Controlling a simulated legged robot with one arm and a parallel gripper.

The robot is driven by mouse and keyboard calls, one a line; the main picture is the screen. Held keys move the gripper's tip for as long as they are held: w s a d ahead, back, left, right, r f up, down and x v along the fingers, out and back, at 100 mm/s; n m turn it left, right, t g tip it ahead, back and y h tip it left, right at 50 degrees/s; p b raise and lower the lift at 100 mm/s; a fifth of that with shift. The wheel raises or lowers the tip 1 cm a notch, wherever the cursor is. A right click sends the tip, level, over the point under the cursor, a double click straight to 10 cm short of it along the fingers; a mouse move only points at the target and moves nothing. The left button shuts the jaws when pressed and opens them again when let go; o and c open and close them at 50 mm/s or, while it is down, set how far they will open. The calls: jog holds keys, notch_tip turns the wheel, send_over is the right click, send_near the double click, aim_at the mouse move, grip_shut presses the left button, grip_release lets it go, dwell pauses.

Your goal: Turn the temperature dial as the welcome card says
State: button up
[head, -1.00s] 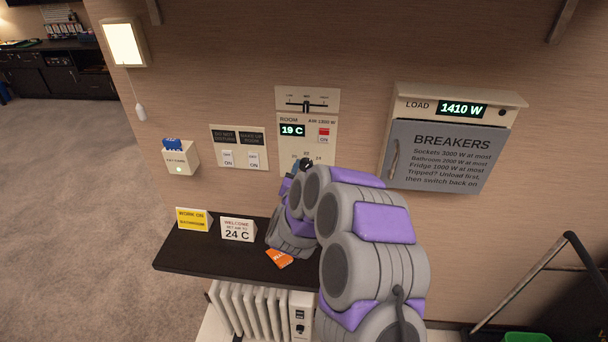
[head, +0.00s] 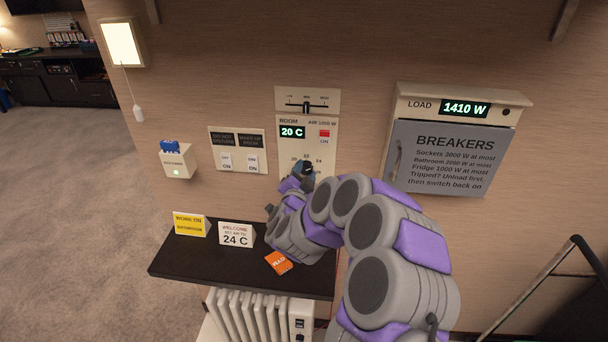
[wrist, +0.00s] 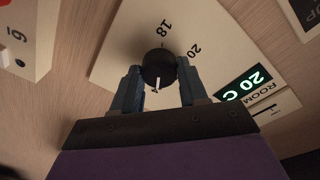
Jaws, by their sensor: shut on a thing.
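The temperature dial is a round black knob (wrist: 158,68) with a white pointer line, on a pale wall panel (head: 318,135). In the wrist view my gripper (wrist: 158,82) has a finger on each side of the knob and is shut on it. The marks 18 and 20 show beside the knob there. In the head view my gripper (head: 304,170) covers most of the dial. The room display (head: 292,132) reads 20 C. The welcome card (head: 236,234) stands on the dark shelf (head: 190,262) and reads "set air to 24 C".
A yellow sign (head: 190,224) and an orange packet (head: 279,262) are on the shelf below my arm. A white radiator (head: 255,315) stands under it. Switches (head: 238,160) are left of the panel. The breaker box (head: 447,155) is to the right; its load display reads 1410 W.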

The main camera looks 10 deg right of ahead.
jog(key=shift+f, duration=0.2)
jog(key=o, duration=0.9)
jog(key=shift+w, duration=0.1)
jog(key=shift+c, duration=0.2)
jog(key=shift+o, duration=1)
jog(key=shift+r, duration=0.1)
jog(key=shift+s, duration=0.2)
